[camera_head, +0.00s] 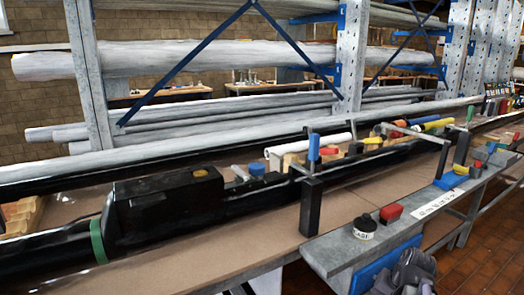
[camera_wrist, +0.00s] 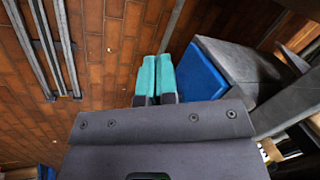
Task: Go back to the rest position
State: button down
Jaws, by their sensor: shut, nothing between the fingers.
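My gripper (camera_wrist: 156,62) shows in the wrist view with its two teal fingers side by side, touching, with nothing between them. Beyond the fingertips is the brown tiled floor (camera_wrist: 105,45). Just right of the fingers in the picture is a blue panel (camera_wrist: 208,75) below a grey bench part; the gap between them and my fingers is hard to judge. In the head view, grey parts that look like my arm (camera_head: 410,272) show at the bottom right, beside the bench; the fingers cannot be made out there.
A long black mast (camera_head: 165,205) lies along the brown worktable (camera_head: 190,262). A dark clamp post (camera_head: 311,205) stands nearby. Racks with long pipes (camera_head: 200,58) stand behind.

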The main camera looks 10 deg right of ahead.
jog(key=w+a+n+g+h, duration=0.25)
jog(key=a+n, duration=0.65)
jog(key=a, duration=1.8)
notch_tip(320, 180, up, 20)
jog(key=p, duration=2)
jog(key=shift+w+f, duration=0.2)
jog(key=shift+f, duration=0.05)
jog(key=shift+y, duration=0.25)
